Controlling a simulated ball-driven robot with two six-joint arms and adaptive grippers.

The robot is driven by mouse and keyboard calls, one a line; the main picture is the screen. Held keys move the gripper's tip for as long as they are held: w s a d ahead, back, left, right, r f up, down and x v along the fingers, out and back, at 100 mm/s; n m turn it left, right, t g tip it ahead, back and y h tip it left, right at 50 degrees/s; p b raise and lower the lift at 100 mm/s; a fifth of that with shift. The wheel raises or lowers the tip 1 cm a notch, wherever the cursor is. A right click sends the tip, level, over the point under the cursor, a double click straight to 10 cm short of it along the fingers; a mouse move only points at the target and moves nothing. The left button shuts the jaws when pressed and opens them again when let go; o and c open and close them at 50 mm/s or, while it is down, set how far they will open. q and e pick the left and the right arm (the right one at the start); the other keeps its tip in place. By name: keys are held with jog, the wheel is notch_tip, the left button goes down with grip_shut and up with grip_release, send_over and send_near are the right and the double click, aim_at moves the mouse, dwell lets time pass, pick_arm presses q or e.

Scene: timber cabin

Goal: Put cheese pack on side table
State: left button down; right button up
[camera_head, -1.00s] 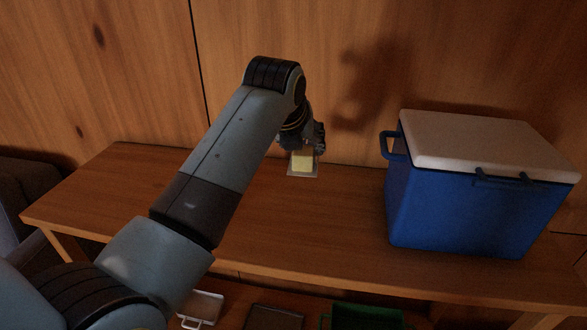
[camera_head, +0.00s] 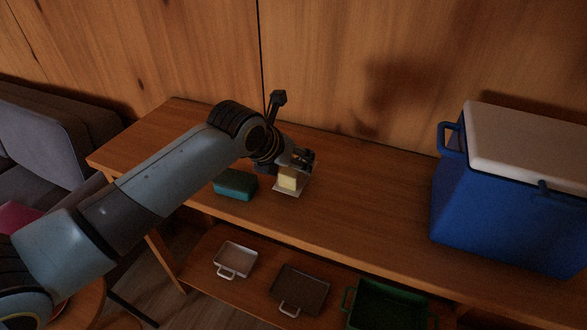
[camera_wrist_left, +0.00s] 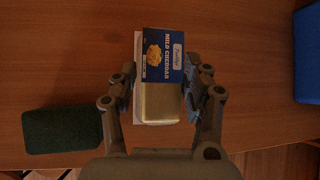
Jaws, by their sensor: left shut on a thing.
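The cheese pack (camera_head: 289,178) is a yellow block; the left wrist view shows its blue mild cheddar label (camera_wrist_left: 162,55). My left gripper (camera_head: 300,160) is shut on it, with one finger on each side, as the left wrist view also shows (camera_wrist_left: 162,88). A pale flat piece (camera_head: 291,190) shows right below the pack. The pack is over the long wooden table, and I cannot tell whether it touches the top. A small round wooden table (camera_head: 88,297), perhaps the side table, shows partly at the lower left behind my arm. My right gripper is out of view.
A teal box (camera_head: 235,184) lies left of the pack on the long table (camera_head: 375,200). A blue cooler (camera_head: 500,205) with a white lid stands at the right. White (camera_head: 235,259), brown (camera_head: 300,289) and green (camera_head: 385,305) trays are on the lower shelf. A grey sofa (camera_head: 50,140) is at left.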

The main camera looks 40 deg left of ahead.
aim_at(293, 171)
pick_arm(q)
jog(key=shift+f, duration=1.55)
jog(key=c, duration=0.9)
grip_release()
jog(key=o, duration=0.3)
jog(key=v, duration=1.2)
